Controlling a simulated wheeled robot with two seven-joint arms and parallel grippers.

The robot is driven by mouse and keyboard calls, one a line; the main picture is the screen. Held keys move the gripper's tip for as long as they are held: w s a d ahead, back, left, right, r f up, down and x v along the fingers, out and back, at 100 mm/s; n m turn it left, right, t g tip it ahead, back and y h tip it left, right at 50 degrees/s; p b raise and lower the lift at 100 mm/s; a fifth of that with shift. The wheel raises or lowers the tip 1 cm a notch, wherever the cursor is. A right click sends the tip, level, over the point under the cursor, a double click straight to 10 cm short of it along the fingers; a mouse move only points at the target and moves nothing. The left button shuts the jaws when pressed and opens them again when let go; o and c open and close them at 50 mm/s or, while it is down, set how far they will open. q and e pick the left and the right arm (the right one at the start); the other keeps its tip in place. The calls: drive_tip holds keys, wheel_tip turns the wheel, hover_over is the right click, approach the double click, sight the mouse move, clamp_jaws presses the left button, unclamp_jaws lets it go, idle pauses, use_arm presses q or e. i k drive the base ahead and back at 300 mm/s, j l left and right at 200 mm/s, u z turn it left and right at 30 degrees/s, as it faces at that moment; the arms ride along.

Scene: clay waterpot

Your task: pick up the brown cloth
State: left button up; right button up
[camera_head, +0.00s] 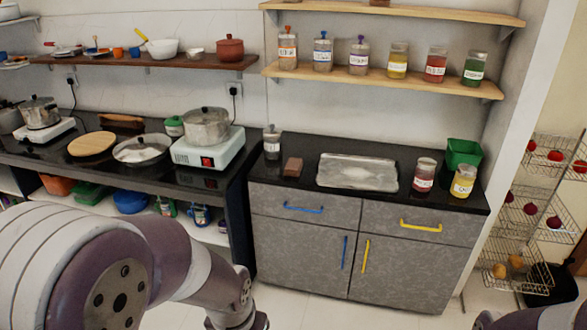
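A small folded brown piece (293,166), which looks like the brown cloth, lies on the black countertop. It sits left of a metal tray and just right of a labelled jar. It is too small to make out its weave or folds. My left arm comes in from the lower left and its visible end reaches the bottom edge in front of the cabinet, well short of the cloth. Only a bit of my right arm shows at the bottom right corner. Both grippers are out of the picture.
The metal tray (357,173) fills the middle of the counter (333,148). A labelled jar (271,143) stands behind the cloth on the left. A red jar (425,174), a yellow jar (463,181) and a green bin (463,152) stand at the right. A wooden shelf (375,82) hangs above.

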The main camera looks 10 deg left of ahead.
sight(294, 167)
drive_tip(key=i+j+z, duration=0.3)
drive_tip(key=i+j, duration=0.25)
drive_tip(key=i+j+z, duration=0.15)
drive_tip(key=i+j, duration=0.2)
drive_tip(key=i+j+z, duration=0.15)
drive_tip(key=i+j, duration=0.2)
drive_tip(key=i+j+z, duration=0.15)
drive_tip(key=i+j, duration=0.15)
drive_tip(key=j, duration=0.15)
drive_tip(key=i+j+z, duration=0.15)
drive_tip(key=j, duration=0.25)
drive_tip(key=i+j+z, duration=0.15)
drive_tip(key=i+j, duration=0.15)
drive_tip(key=j, duration=0.2)
